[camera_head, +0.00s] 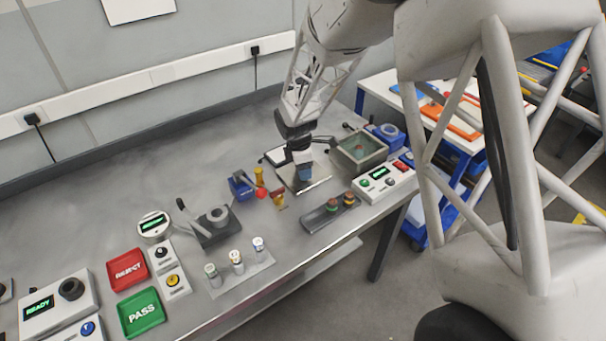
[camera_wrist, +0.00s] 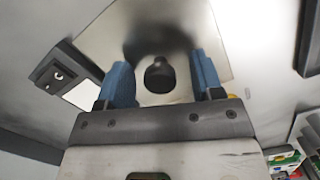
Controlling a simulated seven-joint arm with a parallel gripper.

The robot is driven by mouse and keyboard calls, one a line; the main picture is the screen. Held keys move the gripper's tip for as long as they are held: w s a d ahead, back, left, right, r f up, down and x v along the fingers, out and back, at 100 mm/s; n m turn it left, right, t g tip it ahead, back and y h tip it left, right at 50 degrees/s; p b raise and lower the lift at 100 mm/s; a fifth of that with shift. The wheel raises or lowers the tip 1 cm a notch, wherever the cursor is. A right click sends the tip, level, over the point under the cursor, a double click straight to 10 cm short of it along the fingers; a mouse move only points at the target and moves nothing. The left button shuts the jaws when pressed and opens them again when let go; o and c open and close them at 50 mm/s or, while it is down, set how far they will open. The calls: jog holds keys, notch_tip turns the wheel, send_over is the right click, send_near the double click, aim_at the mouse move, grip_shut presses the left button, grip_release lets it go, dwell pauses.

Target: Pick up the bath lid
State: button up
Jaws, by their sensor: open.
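The bath lid is a flat, pale metal plate (camera_head: 287,175) on the grey bench, with a dark round knob. In the wrist view the lid (camera_wrist: 208,36) spreads below my gripper, and its black knob (camera_wrist: 159,76) shows between the fingers. My gripper (camera_head: 304,173) is over the lid, pointing down. In the wrist view its two blue fingers (camera_wrist: 162,82) are apart, one on each side of the knob, with a visible gap on both sides. The knob is hidden by the gripper in the head view.
An open square bath (camera_head: 360,167) stands just right of the lid. A control box with a green display (camera_head: 384,182) and a dark tray with coloured pieces (camera_head: 322,219) are near the front edge. A blue device (camera_head: 241,187) and yellow bottle (camera_head: 259,177) stand left.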

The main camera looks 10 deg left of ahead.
jog(key=c, duration=1)
jog(key=shift+r, duration=0.1)
jog(key=shift+c, duration=0.2)
jog(key=shift+r, duration=4.95)
jog(key=shift+w+d, duration=0.1)
jog(key=w+d+r, duration=0.2)
jog(key=w+d, duration=0.2)
jog(key=d, duration=0.4)
jog(key=w+d+r, duration=0.3)
jog(key=w+d, duration=0.2)
jog(key=d, duration=0.3)
jog(key=shift+w+d, duration=0.15)
jog(key=shift+d, duration=0.1)
